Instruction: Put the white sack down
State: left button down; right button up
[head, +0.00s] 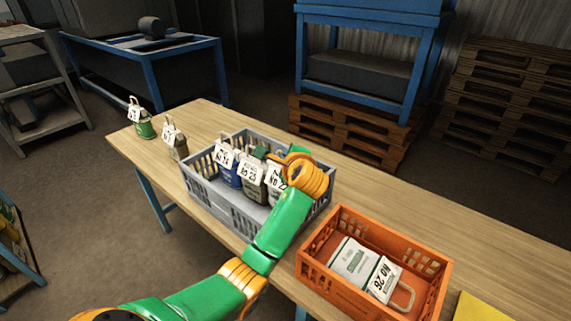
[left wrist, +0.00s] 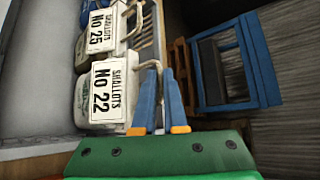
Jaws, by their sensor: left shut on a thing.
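A pale sack (left wrist: 84,100) with a white tag reading "SHALLOTS NO 22" shows in the left wrist view, its looped handle running up to my left gripper (left wrist: 159,76). The blue fingers are shut on that handle. In the head view the sack's tag (head: 276,178) shows at the right end of the grey crate (head: 230,203), partly behind my green and orange left arm. The sack is in or just above the crate; its underside is hidden, so I cannot tell whether it touches the floor. My right gripper is not in view.
Beside it in the grey crate stand a "NO 25" sack (head: 251,178) and a blue sack (head: 227,169). An orange crate (head: 318,284) holds a white "NO 26" sack (head: 354,261) lying flat. A green sack (head: 146,126) and a brown sack (head: 178,145) stand on the table's far left.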

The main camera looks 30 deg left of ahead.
pick_arm(q)
notch_tip(320, 180, down, 3)
jog(key=shift+f, duration=0.1)
jog(key=c, duration=1)
grip_release()
jog(key=shift+s+d, duration=0.1)
jog(key=v, duration=1.2)
